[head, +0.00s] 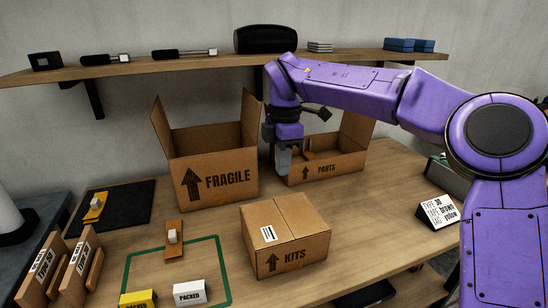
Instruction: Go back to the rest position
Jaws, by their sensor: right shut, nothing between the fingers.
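My right gripper (283,162) points down at the left front of the open PARTS box (335,169), and its fingers overlap that box's edge in the picture. It is shut and empty. I cannot tell whether it touches the box. The purple right arm comes in from the right and hides part of the back of the table. My left gripper does not show.
An open FRAGILE box (218,165) stands left of the gripper. A closed KITS box (286,238) stands in front. A shelf (200,66) runs along the wall above, behind the arm. A sign (437,211) stands at the right. Table (385,222) is bare right of KITS.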

